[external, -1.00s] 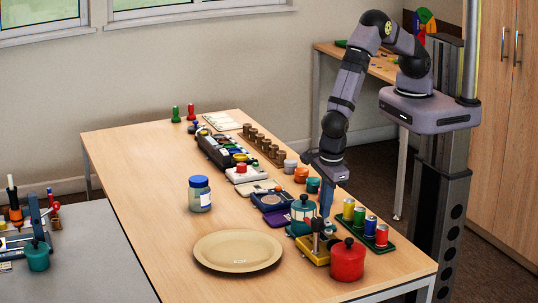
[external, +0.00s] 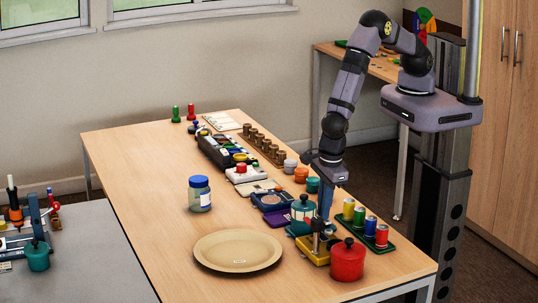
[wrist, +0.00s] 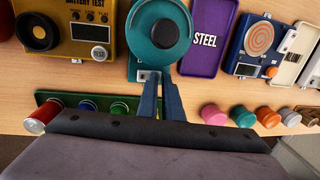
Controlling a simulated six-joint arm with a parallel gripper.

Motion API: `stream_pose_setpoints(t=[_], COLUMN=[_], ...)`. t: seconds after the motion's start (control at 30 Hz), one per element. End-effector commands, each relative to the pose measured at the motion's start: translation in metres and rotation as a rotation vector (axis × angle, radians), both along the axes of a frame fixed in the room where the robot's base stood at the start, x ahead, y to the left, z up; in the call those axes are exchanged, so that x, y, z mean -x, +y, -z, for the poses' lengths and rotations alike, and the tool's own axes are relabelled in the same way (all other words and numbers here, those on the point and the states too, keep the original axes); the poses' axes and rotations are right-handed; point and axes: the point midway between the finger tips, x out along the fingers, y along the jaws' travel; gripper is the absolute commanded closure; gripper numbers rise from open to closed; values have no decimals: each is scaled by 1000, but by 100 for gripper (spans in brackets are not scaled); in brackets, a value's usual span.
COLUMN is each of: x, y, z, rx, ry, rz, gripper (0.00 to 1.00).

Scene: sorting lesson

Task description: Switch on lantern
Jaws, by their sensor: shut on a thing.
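The lantern (external: 302,210) is teal and white and stands upright among the things along the table's right side. In the wrist view the lantern (wrist: 160,28) is seen from above as a teal round top on a teal base. My gripper (external: 321,228) reaches down at the lantern's right side. In the wrist view the blue fingers of my gripper (wrist: 160,72) are close together at the switch plate. They are shut on the lantern's switch, which they largely hide.
A yellow battery tester (wrist: 65,28) and a purple STEEL tray (wrist: 207,35) flank the lantern. A green tray (external: 384,247) of coloured cans stands right of my gripper. A red pot (external: 347,262) is in front.

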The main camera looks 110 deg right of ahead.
Motion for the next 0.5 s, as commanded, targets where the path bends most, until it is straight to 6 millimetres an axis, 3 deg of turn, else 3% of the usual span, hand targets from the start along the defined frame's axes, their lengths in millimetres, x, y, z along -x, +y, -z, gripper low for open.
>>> stream_pose_setpoints(t=[0.03, 0.5], x=[8, 8], y=[-9, 7], z=[12, 10], rx=[15, 13], ry=[22, 20], rz=[1, 2], gripper=[100, 100])
